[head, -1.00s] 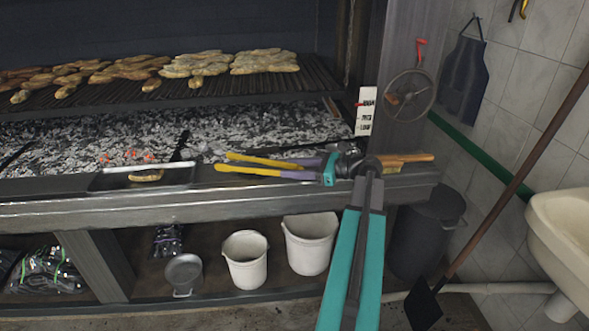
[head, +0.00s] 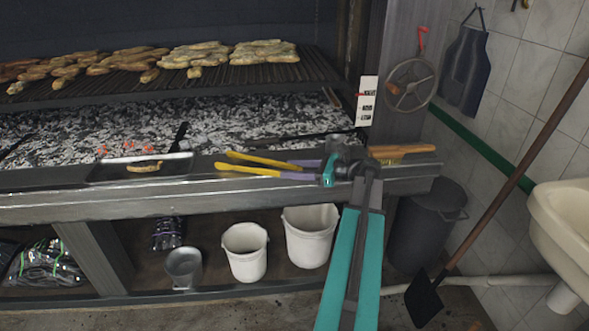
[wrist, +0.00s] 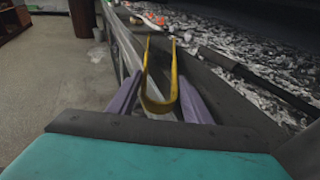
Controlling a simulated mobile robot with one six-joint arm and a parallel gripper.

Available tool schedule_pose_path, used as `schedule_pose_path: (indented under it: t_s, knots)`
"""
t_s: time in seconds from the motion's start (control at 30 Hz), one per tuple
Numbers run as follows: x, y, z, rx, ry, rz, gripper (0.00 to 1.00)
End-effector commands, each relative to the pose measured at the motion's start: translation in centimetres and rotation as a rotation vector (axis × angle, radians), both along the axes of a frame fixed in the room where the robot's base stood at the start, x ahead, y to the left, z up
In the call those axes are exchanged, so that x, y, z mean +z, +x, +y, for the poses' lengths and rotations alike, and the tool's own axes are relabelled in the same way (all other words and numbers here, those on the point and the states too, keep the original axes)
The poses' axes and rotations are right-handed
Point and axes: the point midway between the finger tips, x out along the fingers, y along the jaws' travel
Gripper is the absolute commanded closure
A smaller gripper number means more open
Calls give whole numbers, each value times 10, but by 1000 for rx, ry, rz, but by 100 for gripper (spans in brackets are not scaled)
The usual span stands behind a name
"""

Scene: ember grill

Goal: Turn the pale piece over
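Several long pieces of food lie in clusters on the dark grill rack (head: 300,82), at the upper left in the head view. The clusters to the right, such as this one (head: 263,52), look lighter than those at far left; I cannot tell which single piece is the pale one. My gripper (head: 312,169) has purple fingers closed on yellow tongs (head: 252,172). The tongs point left above the front ledge, well away from the food on the rack. In the wrist view the tongs (wrist: 158,107) form a U between the fingers, with their two ends apart.
A shallow dark tray (head: 181,168) with one piece (head: 145,166) sits on the ledge by the embers (head: 240,120). A wooden-handled brush (head: 400,150) lies right of my wrist. White buckets (head: 244,252) stand below. A post (head: 395,60) bounds the rack's right side.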

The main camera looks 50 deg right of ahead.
Motion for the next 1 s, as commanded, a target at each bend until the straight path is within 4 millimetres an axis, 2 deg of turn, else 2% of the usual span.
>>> schedule_pose_path:
  t_s: [0.13,0.17,0.23,0.3,0.4,0.77,1.0]
  knots:
    - [0,0,0,0,0,0,56]
    - [0,0,0,0,0,0,61]
    - [0,0,0,0,0,0,62]
    - [0,0,0,0,0,0,46]
    - [0,0,0,0,0,0,33]
    - [0,-2,-1,0,0,0,33]
    - [4,-16,-9,-2,0,0,33]
